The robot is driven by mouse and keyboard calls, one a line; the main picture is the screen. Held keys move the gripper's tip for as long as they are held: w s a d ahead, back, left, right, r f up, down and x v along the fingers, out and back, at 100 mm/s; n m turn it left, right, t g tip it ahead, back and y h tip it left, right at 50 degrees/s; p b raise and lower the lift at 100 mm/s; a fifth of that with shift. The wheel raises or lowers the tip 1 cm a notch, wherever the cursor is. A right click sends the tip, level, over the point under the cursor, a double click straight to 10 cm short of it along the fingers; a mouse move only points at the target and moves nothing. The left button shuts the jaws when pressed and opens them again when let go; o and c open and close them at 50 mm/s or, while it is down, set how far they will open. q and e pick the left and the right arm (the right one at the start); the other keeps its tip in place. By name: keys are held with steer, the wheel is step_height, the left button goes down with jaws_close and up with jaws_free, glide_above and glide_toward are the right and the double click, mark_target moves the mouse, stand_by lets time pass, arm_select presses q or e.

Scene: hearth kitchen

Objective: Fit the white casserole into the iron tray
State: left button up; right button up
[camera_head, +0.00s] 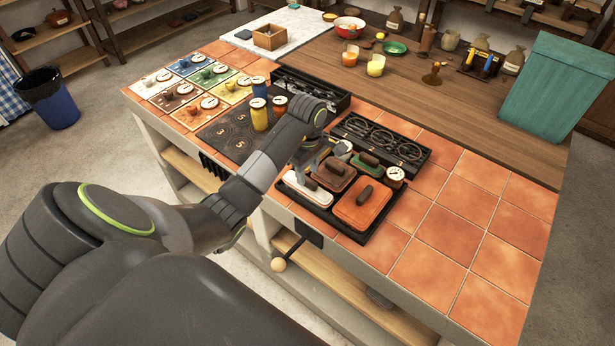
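The white casserole (306,190) is at the front left corner of the dark iron tray (321,213) on the tiled counter. It looks low and level there, but my gripper covers its back end, so I cannot tell whether it is fully seated. A brown casserole (334,174), a green one (370,165) and an orange one (362,205) are also in the tray. My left gripper (303,173) points down at the back end of the white casserole. The arm hides its fingers, so I cannot tell whether they are open or shut. My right gripper is out of view.
A round dial or jar (395,174) stands at the tray's right side. A black rack of rings (380,139) lies behind the tray. Bare tiles (460,235) lie to the right. A green bin (555,95) stands at the back right.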

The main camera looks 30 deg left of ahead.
mark_target(308, 179)
arm_select(q)
step_height(308, 179, up, 2)
steer(key=shift+r, duration=0.2)
step_height(308, 179, up, 7)
steer(key=p, duration=0.7)
